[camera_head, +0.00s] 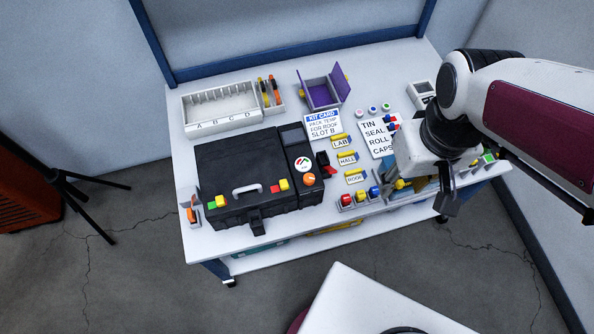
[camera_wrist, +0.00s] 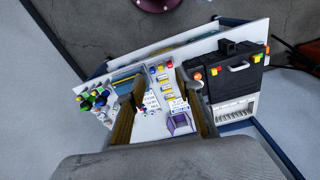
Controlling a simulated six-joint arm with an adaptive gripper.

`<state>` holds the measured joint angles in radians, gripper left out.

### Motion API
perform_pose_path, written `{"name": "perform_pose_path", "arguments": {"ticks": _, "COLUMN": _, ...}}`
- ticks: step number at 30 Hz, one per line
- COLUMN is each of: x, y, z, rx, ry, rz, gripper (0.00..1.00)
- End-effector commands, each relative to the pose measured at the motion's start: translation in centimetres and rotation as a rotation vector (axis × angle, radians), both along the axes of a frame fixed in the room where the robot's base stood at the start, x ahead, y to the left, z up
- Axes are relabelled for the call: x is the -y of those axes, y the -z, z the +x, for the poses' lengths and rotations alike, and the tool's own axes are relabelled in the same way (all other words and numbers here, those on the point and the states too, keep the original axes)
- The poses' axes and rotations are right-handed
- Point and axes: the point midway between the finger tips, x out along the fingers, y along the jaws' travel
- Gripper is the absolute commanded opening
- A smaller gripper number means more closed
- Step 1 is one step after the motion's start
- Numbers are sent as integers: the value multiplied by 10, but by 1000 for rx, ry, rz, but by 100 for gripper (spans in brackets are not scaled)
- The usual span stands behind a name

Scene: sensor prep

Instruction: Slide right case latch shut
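The black case (camera_head: 235,165) lies closed on the left half of the white workbench, with a white handle (camera_head: 247,188) on its front. The right case latch (camera_head: 284,184) is a yellow block beside a red patch, right of the handle. The left latch (camera_head: 220,201) shows yellow beside green. The case also shows in the wrist view (camera_wrist: 236,82), turned upside down, with the right latch (camera_wrist: 198,75) near one finger. My gripper (camera_head: 428,195) is above the bench's right part, well away from the case. In the wrist view its fingers (camera_wrist: 160,82) are apart with nothing held.
Right of the case are a dark panel with an orange knob (camera_head: 309,179), label strips (camera_head: 347,156) and colored buttons (camera_head: 360,195). A lettered rack (camera_head: 220,112) and an open purple box (camera_head: 321,93) stand behind.

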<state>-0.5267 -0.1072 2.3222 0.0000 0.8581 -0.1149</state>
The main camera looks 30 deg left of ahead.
Motion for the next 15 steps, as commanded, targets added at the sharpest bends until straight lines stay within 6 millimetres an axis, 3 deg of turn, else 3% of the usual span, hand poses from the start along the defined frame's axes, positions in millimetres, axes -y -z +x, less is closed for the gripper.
{"name": "perform_pose_path", "arguments": {"ticks": 15, "x": -83, "y": 63, "z": 4, "rx": -93, "ry": -408, "rz": -70, "gripper": 35}}
